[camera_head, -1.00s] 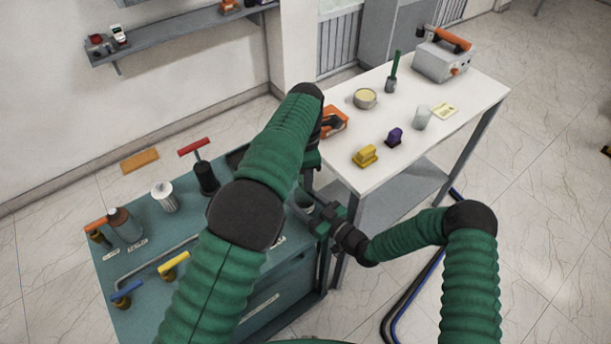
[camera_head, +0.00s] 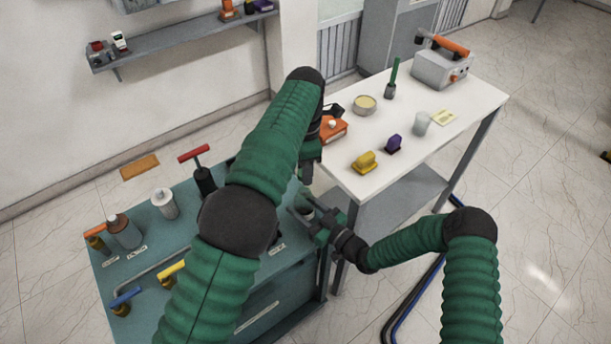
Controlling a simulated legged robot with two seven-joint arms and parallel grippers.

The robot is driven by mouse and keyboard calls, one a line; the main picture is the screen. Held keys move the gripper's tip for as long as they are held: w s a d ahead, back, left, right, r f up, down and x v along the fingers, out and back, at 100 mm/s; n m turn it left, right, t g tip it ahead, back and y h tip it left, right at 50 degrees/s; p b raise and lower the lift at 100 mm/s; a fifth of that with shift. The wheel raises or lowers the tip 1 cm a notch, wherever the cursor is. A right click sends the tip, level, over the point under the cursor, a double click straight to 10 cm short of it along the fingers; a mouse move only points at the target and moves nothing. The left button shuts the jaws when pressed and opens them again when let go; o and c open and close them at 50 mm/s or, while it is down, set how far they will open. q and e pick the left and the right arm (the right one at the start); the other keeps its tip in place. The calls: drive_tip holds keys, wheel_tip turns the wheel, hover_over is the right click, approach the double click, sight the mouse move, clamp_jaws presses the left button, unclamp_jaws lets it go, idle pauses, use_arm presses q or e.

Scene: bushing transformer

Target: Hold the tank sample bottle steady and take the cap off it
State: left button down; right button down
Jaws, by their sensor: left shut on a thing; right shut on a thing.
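The tank sample bottle (camera_head: 306,211) is a small grey-green cylinder near the right corner of the teal cabinet; only part of it shows. My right gripper (camera_head: 310,215) is shut on it from the right side and holds it upright, as far as I can tell. My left gripper (camera_head: 306,174) points down above the bottle, partly hidden by my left arm. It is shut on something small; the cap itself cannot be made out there. A gap shows between the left fingertips and the bottle.
The teal cabinet top (camera_head: 150,290) carries bottles and coloured-handle tools at left. The white table (camera_head: 440,145) at right holds an orange device (camera_head: 334,131) near my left gripper, a yellow block (camera_head: 364,162), a purple block (camera_head: 394,144) and a grey box (camera_head: 440,65).

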drive_tip(key=shift+c, duration=2.4)
unclamp_jaws()
